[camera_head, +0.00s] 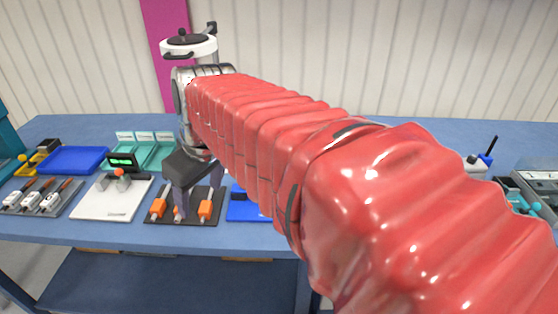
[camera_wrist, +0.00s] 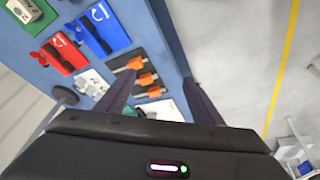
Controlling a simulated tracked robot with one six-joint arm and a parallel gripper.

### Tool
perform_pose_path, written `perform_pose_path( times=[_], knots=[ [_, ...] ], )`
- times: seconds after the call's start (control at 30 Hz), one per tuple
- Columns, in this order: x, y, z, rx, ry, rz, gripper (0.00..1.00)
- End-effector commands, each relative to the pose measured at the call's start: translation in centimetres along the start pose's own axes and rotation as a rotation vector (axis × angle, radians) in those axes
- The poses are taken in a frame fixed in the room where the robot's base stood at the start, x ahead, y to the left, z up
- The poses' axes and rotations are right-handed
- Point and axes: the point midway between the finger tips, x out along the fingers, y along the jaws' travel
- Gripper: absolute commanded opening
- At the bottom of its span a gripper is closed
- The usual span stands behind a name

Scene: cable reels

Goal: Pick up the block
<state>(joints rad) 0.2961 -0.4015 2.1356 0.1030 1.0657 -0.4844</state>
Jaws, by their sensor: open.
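I cannot tell for sure which object is the block. The nearest block-like things are orange pieces on a dark board (camera_head: 183,194) on the blue table; one orange piece (camera_head: 158,209) is at the left and another (camera_head: 205,209) at the right. In the wrist view several orange pieces (camera_wrist: 146,79) lie in a row on that board.
A white board (camera_head: 112,205), a blue tray (camera_head: 72,160) and a rack of white-handled tools (camera_head: 42,200) lie left. A blue item (camera_head: 242,206) lies right of the dark board, partly hidden by my red-sleeved arm.

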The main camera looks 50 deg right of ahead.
Motion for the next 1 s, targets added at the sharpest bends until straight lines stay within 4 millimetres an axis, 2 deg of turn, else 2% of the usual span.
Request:
perform_pose_path(
  times=[0.2,0.53,0.73,1.0],
  knots=[
    [0.0,4.7,-2.2,-0.050,-0.039,-0.021,0.61],
    [0.6,12.3,-4.3,-0.136,-0.073,-0.070,0.61],
    [1.2,17.3,-4.7,-0.190,-0.081,-0.104,0.61],
    [2.4,24.4,-3.9,-0.263,-0.075,-0.153,0.61]
  ],
)
